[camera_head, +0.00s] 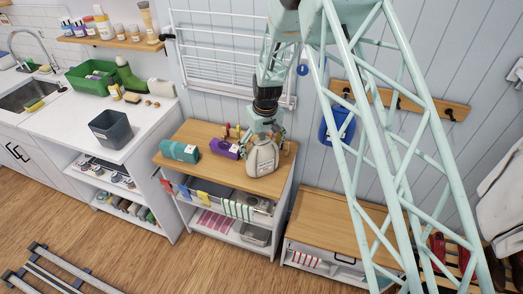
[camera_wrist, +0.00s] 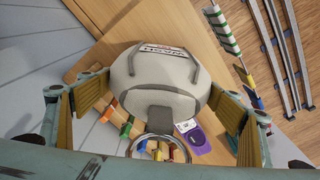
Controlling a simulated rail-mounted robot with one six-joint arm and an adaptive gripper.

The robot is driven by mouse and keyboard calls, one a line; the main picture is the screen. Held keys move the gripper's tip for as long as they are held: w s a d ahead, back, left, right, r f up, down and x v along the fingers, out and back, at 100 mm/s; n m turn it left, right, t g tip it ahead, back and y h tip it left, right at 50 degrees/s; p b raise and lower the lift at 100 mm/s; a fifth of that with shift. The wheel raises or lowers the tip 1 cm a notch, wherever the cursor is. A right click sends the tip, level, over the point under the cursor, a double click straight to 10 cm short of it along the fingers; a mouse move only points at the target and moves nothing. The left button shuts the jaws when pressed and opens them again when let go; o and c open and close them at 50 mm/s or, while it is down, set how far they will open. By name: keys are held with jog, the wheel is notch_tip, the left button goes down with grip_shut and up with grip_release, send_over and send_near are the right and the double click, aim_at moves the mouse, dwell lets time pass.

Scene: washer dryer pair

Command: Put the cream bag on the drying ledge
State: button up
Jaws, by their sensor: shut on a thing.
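The cream bag (camera_head: 262,158) is a rounded pale sack with a dark printed label, at the right end of the wooden-topped cabinet. My gripper (camera_head: 264,136) is above it, with its fingers around the bag's upper part. In the wrist view the bag (camera_wrist: 155,75) fills the space between the two padded fingers of my gripper (camera_wrist: 163,98), which is shut on it. Whether its base touches the wood is unclear. A white wall rack with bars (camera_head: 215,50) hangs behind the cabinet; no surface is marked as the drying ledge.
A teal box (camera_head: 179,151) and a purple box (camera_head: 224,149) lie left of the bag, with small coloured items behind. A lower wooden-topped bench (camera_head: 322,222) at right looks clear. A grey bin (camera_head: 111,130) stands on the white counter.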

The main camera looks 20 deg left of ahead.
aim_at(263, 134)
jog(key=o, duration=1.1)
jog(key=shift+c, duration=0.2)
jog(key=shift+r, duration=0.1)
jog(key=shift+s+d+r, duration=0.15)
jog(key=shift+r, duration=1.85)
jog(key=shift+s+d+r, duration=0.2)
jog(key=shift+r, duration=1.75)
jog(key=shift+s+d+r, duration=0.15)
jog(key=shift+r, duration=1.85)
